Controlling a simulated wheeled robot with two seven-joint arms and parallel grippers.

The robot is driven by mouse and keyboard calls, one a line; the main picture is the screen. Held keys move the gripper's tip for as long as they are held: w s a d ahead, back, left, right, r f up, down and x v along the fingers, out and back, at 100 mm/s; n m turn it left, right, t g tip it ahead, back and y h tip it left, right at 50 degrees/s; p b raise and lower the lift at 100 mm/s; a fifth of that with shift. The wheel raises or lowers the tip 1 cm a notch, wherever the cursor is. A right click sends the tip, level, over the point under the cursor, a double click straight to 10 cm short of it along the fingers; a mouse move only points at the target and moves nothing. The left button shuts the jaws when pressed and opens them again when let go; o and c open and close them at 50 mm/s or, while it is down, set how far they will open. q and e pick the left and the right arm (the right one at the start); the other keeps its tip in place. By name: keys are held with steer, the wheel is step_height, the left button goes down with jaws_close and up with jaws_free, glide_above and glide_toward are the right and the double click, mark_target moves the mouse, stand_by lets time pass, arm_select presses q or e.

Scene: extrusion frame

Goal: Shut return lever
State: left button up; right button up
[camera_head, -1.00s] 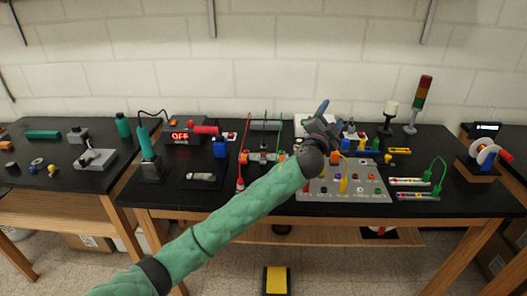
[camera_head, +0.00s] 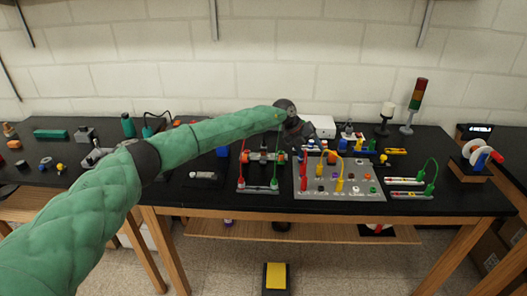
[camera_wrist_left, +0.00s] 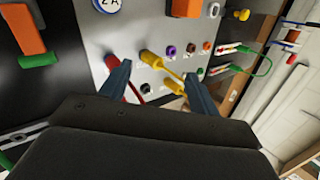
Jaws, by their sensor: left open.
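My left gripper (camera_head: 312,143) reaches in from the left, over the back of the grey panel (camera_head: 372,193). In the left wrist view, its two blue-grey fingers (camera_wrist_left: 158,86) are apart, with nothing held. Yellow plugs (camera_wrist_left: 152,60) on the panel show between and beyond the fingers; contact cannot be told. I cannot surely tell which part is the return lever. An orange handle-like bar (camera_wrist_left: 28,28) with a green end shows at the wrist view's upper left. In the head view, orange parts (camera_head: 281,158) sit on the small fixture left of the panel.
Coloured sockets and cables crowd the panel. Red and green upright rods (camera_head: 241,165) stand left of it. A green cable (camera_head: 430,168) arches at right, before a reel (camera_head: 478,155). A signal tower (camera_head: 416,100) stands at the back. The black table's front strip is clear.

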mark_target(263, 150)
arm_select(q)
steer(key=w+a+r+y, duration=0.1)
steer(key=a+y, duration=0.1)
steer(key=a, duration=0.4)
steer(key=w+a+n+y, duration=0.1)
steer(key=w+a+y, duration=0.1)
steer(key=a, duration=0.3)
steer(key=w+a+r+y, duration=0.1)
steer(key=a+y, duration=0.1)
steer(key=a, duration=0.4)
steer(key=shift+w+a+r+n+g+y, duration=0.3)
steer(key=shift+w+a+n+g, duration=0.05)
steer(key=shift+n+g, duration=0.05)
steer(key=shift+a+p, duration=0.25)
steer(key=shift+p, duration=0.1)
step_height(263, 150, down, 6)
steer(key=p, duration=0.3)
steer(key=shift+d+f, duration=0.1)
steer(key=shift+f, duration=0.75)
arm_select(e)
steer(key=s+d+f, duration=0.4)
steer(key=s+f, duration=0.4)
steer(key=shift+s+f, duration=0.25)
steer(key=shift+f, duration=0.1)
steer(key=shift+d, duration=0.1)
arm_select(q)
steer(key=c, duration=0.9)
arm_select(e)
steer(key=shift+d, duration=0.1)
